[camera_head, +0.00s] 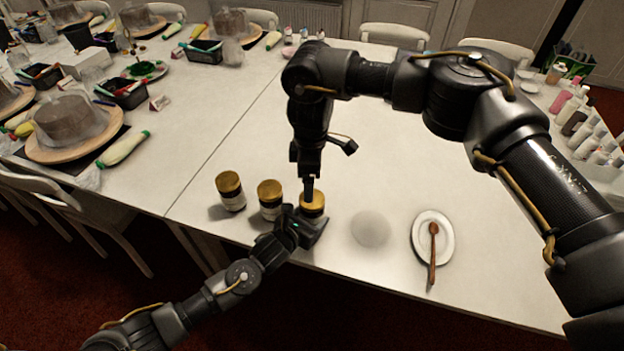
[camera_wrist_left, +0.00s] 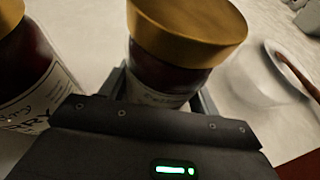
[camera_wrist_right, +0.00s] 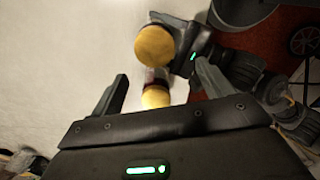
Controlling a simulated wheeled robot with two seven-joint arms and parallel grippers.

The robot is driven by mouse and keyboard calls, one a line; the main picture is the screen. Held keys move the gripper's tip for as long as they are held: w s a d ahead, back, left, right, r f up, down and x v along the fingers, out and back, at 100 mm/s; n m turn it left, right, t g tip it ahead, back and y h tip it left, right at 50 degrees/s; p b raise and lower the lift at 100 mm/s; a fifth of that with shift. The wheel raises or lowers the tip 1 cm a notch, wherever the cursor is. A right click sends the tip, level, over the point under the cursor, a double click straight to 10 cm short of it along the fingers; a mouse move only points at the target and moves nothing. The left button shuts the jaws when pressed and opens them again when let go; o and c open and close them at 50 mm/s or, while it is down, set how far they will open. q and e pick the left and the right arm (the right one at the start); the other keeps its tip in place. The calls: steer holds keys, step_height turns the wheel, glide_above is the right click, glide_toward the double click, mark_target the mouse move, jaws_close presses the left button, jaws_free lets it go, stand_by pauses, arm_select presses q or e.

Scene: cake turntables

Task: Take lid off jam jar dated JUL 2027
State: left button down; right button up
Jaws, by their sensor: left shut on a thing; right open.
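Three dark jam jars with gold lids stand in a row near the table's front edge: a left jar (camera_head: 231,193), a middle jar (camera_head: 270,200) and a right jar (camera_head: 313,204). My left gripper (camera_wrist_left: 160,92) is shut around the body of the right jar (camera_wrist_left: 165,80), below its gold lid (camera_wrist_left: 188,28). A neighbouring jar (camera_wrist_left: 28,75) shows handwriting on its label, but I cannot read any date. My right gripper (camera_head: 309,186) points down just above the right jar's lid. In the right wrist view it is open (camera_wrist_right: 163,88), with two gold lids (camera_wrist_right: 156,45) beyond its fingers.
A pale round thing (camera_head: 370,229) and a white plate (camera_head: 419,254) with a brown spoon (camera_head: 433,245) lie right of the jars. Bottles (camera_head: 575,115) line the far right. A second table at left holds covered cakes (camera_head: 70,122). The table behind the jars is clear.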

mark_target(312, 212)
steer(key=m, duration=0.4)
steer(key=shift+w+d+r, duration=0.1)
steer(key=shift+w+d, duration=0.05)
steer(key=m, duration=0.3)
steer(key=shift+w+d+m, duration=0.1)
steer(key=shift+d+m, duration=0.05)
steer(key=shift+m, duration=0.15)
steer(key=shift+f, duration=3.95)
